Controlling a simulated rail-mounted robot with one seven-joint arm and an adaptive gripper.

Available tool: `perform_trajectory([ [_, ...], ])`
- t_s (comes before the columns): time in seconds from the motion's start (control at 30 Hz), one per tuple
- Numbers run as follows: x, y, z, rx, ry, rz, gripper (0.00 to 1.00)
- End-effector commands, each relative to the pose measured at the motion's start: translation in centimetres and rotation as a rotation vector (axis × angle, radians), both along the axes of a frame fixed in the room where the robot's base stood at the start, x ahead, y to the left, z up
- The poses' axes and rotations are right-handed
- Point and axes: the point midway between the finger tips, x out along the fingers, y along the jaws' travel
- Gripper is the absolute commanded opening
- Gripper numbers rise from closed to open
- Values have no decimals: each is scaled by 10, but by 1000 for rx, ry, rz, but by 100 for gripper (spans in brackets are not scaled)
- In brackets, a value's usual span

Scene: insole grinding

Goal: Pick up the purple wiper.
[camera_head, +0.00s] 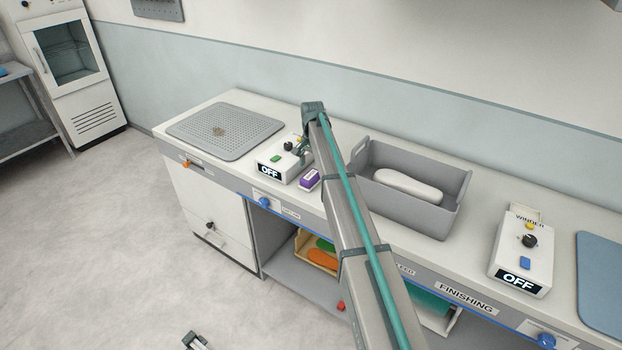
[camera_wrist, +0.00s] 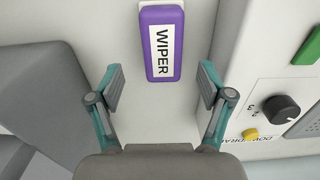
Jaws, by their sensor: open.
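The purple wiper (camera_head: 309,179) lies on the white counter in the head view, between a control box and a grey bin. In the wrist view the wiper (camera_wrist: 161,44) shows a white label reading WIPER, at the top centre. My gripper (camera_wrist: 161,85) is open, with one finger on each side of the wiper's line. The fingertips are level with the wiper's near end in the picture, and nothing is between them but counter. I cannot tell the height of the fingers above the counter. In the head view my arm hides most of the gripper.
The control box (camera_head: 269,168) with an OFF display, knob and buttons stands left of the wiper. The grey bin (camera_head: 446,221) holding a pale insole-like object (camera_head: 407,186) stands right. A perforated grey mat (camera_head: 205,137) lies at the left. A WINDER box (camera_head: 522,262) stands farther right.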

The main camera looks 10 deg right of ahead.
Motion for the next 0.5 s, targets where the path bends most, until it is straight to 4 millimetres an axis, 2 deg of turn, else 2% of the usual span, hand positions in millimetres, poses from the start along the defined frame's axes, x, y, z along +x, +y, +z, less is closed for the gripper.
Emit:
perform_trajectory([
  [0.17,1,1,-7,-1,1,1,79],
  [0.5,3,2,-48,-1,1,1,79],
])
